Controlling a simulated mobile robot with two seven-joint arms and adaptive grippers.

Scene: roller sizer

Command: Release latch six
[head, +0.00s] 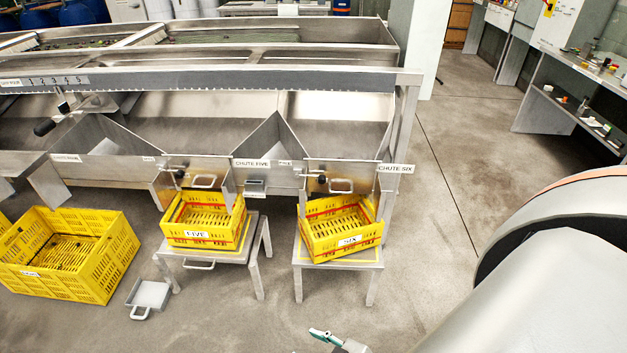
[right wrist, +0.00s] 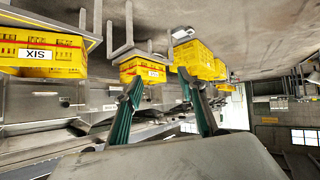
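Chute six (head: 340,174) is at the right end of the steel sizer, marked by a "CHUTE SIX" label (head: 397,169). A latch with a black knob (head: 322,179) sits on its front plate, left of a bare metal handle (head: 341,186). The yellow crate labelled SIX (head: 340,232) stands below on a small steel stand. It also shows upside down in the right wrist view (right wrist: 68,54). My right gripper shows partly at the bottom of the head view (head: 325,337), well short of the latch. In the wrist view its teal fingers (right wrist: 160,77) are apart and empty. My left gripper is out of view.
Chute five's knob (head: 180,172) and crate FIVE (head: 204,224) are to the left. A larger yellow crate (head: 85,275) and a grey scoop-like pan (head: 150,295) lie on the floor. Open floor (head: 440,190) lies right of the sizer; shelves (head: 570,105) stand far right.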

